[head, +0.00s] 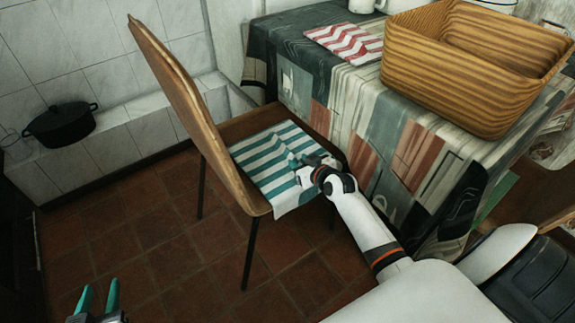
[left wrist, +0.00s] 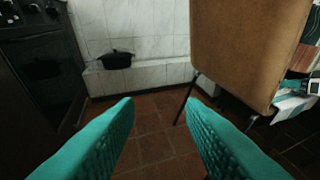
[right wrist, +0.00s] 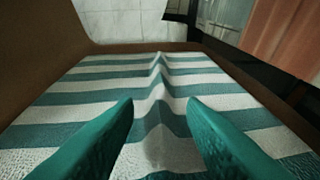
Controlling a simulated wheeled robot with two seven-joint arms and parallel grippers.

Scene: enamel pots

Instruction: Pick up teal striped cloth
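The teal and white striped cloth (head: 268,162) lies on the seat of a wooden chair (head: 180,75), with its front edge hanging over the seat's edge. In the right wrist view the cloth (right wrist: 90,88) fills the seat, and a raised fold runs along its middle. My right gripper (head: 296,161) is low over the cloth. Its teal fingers (right wrist: 160,104) are apart, one on each side of the fold; I cannot tell whether they touch it. My left gripper (head: 100,292) is open and empty above the floor, left of the chair.
A black pot (head: 60,125) sits on a tiled ledge (head: 130,125). The brown tiled floor (head: 155,225) left of the chair is clear.

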